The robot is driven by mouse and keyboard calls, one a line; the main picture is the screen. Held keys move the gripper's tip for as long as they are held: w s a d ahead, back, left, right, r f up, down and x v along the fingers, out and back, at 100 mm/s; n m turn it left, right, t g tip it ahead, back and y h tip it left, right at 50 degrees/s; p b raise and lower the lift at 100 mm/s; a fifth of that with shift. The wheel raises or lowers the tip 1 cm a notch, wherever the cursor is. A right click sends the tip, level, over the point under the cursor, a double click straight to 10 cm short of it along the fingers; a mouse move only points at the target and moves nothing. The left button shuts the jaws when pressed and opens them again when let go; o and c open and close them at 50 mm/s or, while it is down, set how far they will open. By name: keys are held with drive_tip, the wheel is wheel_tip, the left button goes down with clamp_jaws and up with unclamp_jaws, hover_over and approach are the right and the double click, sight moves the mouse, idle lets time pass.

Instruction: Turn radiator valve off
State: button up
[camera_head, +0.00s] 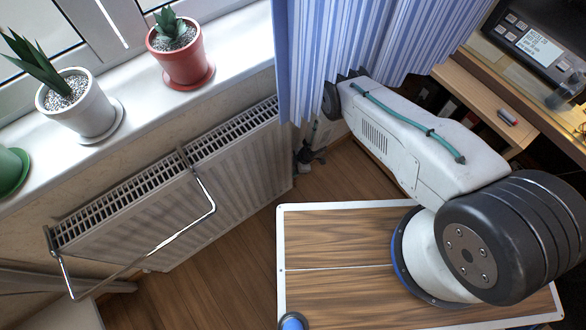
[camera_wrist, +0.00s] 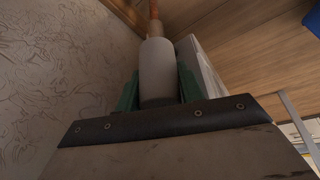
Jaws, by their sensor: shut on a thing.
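The white radiator (camera_head: 215,195) stands below the window sill in the head view. The pale grey cylindrical valve head (camera_wrist: 158,68) is in the upper middle of the wrist view, with a copper-coloured pipe beyond its far end. My gripper (camera_wrist: 158,92) has its green fingers on both sides of the valve head and is shut on it. The near end of the valve head is partly hidden by my gripper's dark bar. In the head view my arm reaches down beside the radiator's right end, where small dark parts are too unclear to tell apart.
Blue striped curtains (camera_head: 345,50) hang close to my arm. Potted plants stand on the white window sill (camera_head: 125,75). A metal rail (camera_head: 200,225) juts out in front of the radiator. A wooden desk (camera_head: 500,95) is at the right. Textured wall (camera_wrist: 55,75) lies left of my gripper.

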drive_tip(key=shift+s+d+f, duration=0.2)
drive_tip(key=shift+s+f, duration=0.05)
drive_tip(key=shift+s, duration=0.2)
drive_tip(key=o, duration=0.7)
drive_tip(key=shift+w, duration=0.1)
drive_tip(key=shift+w+a+r, duration=0.15)
drive_tip(key=shift+a, duration=0.05)
drive_tip(key=v, duration=0.7)
drive_tip(key=shift+r, duration=0.4)
drive_tip(key=shift+w+d, duration=0.1)
